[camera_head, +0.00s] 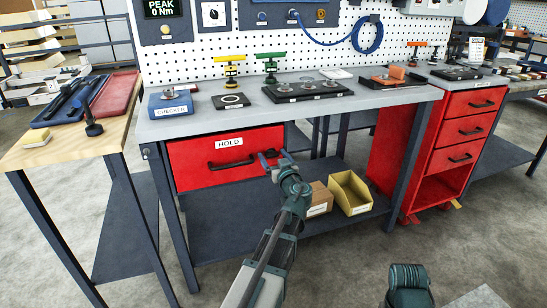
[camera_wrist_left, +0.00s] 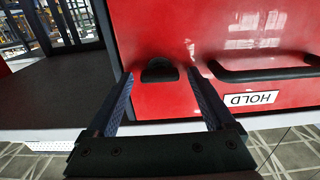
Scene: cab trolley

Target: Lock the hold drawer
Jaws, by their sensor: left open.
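The red hold drawer (camera_head: 196,152) hangs under the grey bench top, with a HOLD label (camera_head: 229,142) and a black bar handle (camera_head: 231,162). It looks shut. My left gripper (camera_head: 269,158) is in front of the right end of its face, open and empty. In the left wrist view the picture is upside down. There a black half-round knob (camera_wrist_left: 159,71) on the red face lies between the fingertips of my left gripper (camera_wrist_left: 160,78), with a gap on both sides. My left gripper hides this knob in the head view. My right gripper is out of view.
A brown box (camera_head: 319,199) and a yellow bin (camera_head: 350,192) stand on the lower shelf beside my left arm. A red drawer cabinet (camera_head: 437,158) stands to the right. A wooden side table (camera_head: 70,143) is at the left. A blue checker box (camera_head: 171,104) sits on the bench.

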